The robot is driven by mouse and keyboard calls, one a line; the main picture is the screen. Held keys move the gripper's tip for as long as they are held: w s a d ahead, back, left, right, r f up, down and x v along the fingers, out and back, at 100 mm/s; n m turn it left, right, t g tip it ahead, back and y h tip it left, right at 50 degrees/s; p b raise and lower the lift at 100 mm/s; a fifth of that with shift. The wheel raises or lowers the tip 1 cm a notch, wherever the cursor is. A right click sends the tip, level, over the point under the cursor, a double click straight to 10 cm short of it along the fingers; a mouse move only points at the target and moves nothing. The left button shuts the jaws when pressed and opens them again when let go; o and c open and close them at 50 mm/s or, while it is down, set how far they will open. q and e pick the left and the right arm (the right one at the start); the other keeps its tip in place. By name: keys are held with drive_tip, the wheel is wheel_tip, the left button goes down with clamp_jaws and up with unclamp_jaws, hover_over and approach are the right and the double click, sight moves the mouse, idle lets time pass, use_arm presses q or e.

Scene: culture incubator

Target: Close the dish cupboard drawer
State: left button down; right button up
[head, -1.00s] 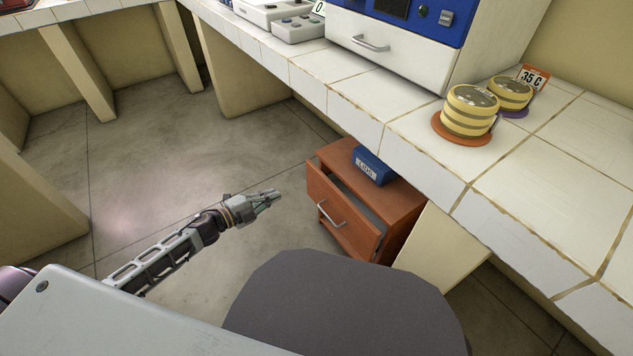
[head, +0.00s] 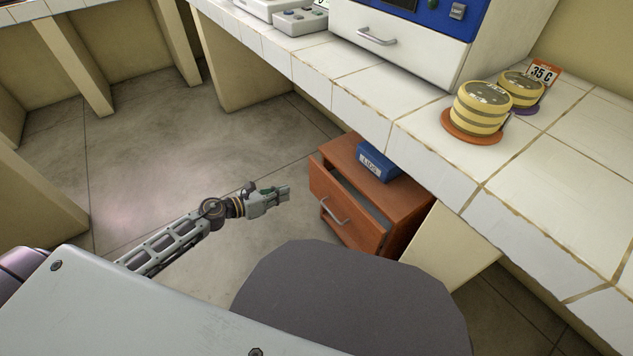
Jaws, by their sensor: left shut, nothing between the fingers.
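The dish cupboard (head: 405,212) is a small reddish-brown wooden cabinet on the floor under the tiled bench. Its drawer (head: 329,189) stands partly pulled out toward the left, with a dark gap behind the drawer front. A grey bar handle (head: 335,213) is on the drawer front. My left gripper (head: 284,192) is shut and empty, a little left of the drawer front and apart from it in the picture. My right gripper is not in view.
A blue box labelled LIDS (head: 376,163) lies on the cupboard top. The tiled bench (head: 420,135) overhangs the cupboard and carries two stacks of yellow dishes (head: 481,112) and a blue-and-white incubator (head: 400,45). A dark grey rounded surface (head: 350,295) is in front. Floor to the left is clear.

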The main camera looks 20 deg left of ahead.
use_arm(q)
drive_tip(key=m, duration=0.3)
drive_tip(key=shift+w+d, duration=0.1)
drive_tip(key=shift+d, duration=0.05)
idle(0.6)
drive_tip(key=b, duration=0.2)
approach(325, 179)
drive_tip(key=shift+w+d+f, duration=0.6)
drive_tip(key=shift+w+f, duration=0.4)
drive_tip(key=shift+f, duration=0.05)
drive_tip(key=shift+w+d, duration=1.1)
drive_tip(key=shift+w, duration=0.3)
drive_tip(key=shift+w+d, duration=0.1)
